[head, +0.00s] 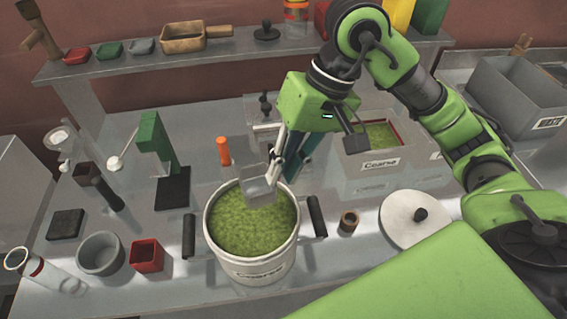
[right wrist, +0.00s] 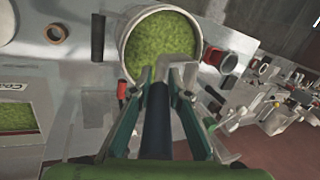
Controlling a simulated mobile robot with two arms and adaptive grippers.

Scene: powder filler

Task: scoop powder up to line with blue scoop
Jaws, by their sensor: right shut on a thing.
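A white pot (head: 250,268) labelled "Coarse" holds green powder (head: 250,228), with a black handle on each side. My right gripper (head: 278,165) is shut on a scoop with a metal head (head: 259,190) and a dark blue handle (head: 308,150). The scoop head is at the pot's back rim, over the powder; I cannot tell whether it touches it. In the right wrist view the blue handle (right wrist: 156,125) lies between the fingers and the pot (right wrist: 124,50) is ahead. A clear tube (head: 42,272) with a red line stands at front left. My left gripper is not in view.
A second "Coarse" box (head: 410,183) with green powder stands right of the pot. A white lid (head: 420,220) and brown ring (head: 348,222) lie right. A grey bowl (head: 100,254), red cup (head: 147,256) and green stand (head: 155,145) are left. A shelf (head: 215,58) runs behind.

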